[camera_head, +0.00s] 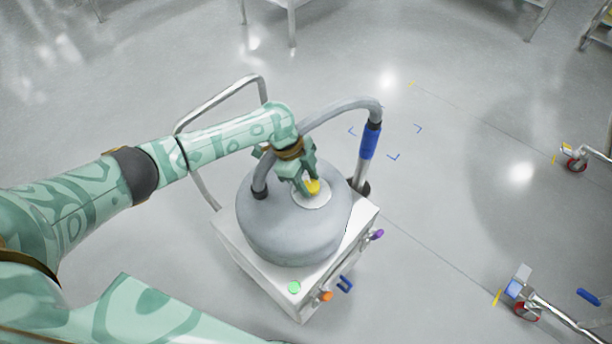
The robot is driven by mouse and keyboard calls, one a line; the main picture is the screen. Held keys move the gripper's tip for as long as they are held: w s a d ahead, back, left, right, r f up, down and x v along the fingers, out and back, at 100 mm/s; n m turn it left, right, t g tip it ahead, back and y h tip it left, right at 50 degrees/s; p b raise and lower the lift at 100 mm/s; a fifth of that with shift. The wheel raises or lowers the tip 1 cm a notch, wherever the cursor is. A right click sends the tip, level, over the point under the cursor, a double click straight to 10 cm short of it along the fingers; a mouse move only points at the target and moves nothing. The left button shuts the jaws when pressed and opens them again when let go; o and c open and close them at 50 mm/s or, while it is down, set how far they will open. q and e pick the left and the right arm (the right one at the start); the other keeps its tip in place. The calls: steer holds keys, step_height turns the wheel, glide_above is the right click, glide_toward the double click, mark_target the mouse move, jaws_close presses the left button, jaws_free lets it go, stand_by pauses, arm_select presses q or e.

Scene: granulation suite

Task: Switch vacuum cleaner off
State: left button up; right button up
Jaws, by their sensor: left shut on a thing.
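The vacuum cleaner (290,232) stands in the middle of the view, a grey round drum on a white square base. On top of the drum is a yellow knob (313,187) on a pale round plate (318,202). My left gripper (306,188) reaches down from above and is shut on the yellow knob, hiding part of it. A green button (294,287) is on the front corner of the base, with an orange knob (326,296) and a purple knob (377,234) along its right side. My right gripper is out of view.
A grey hose (335,108) arches behind my left gripper to a wand with a blue grip (370,141). A metal push handle (222,98) rises behind the drum. Wheeled frames with red casters (527,311) stand at the right.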

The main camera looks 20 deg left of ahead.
arm_select(q)
steer(key=n+t+p, duration=0.1)
steer(key=n+p, duration=0.2)
steer(key=n+t+p, duration=0.1)
steer(key=n+p, duration=0.2)
steer(key=n+t+y+p, duration=0.1)
steer(key=n+p, duration=0.2)
steer(key=shift+s+d+r, duration=0.2)
steer(key=shift+s+r, duration=0.1)
steer(key=shift+s, duration=0.1)
steer(key=n+t+y+p, duration=0.1)
steer(key=n+p, duration=0.2)
steer(key=shift+d+f, duration=0.1)
steer(key=shift+f, duration=0.05)
steer(key=shift+s+f+n+y+p, duration=0.15)
steer(key=shift+n+y+p, duration=0.35)
steer(key=shift+n, duration=0.7)
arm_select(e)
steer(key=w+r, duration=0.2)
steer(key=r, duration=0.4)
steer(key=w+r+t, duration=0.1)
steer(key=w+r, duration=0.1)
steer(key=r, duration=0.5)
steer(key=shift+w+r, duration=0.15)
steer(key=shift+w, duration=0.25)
arm_select(q)
steer(key=shift+t, duration=0.3)
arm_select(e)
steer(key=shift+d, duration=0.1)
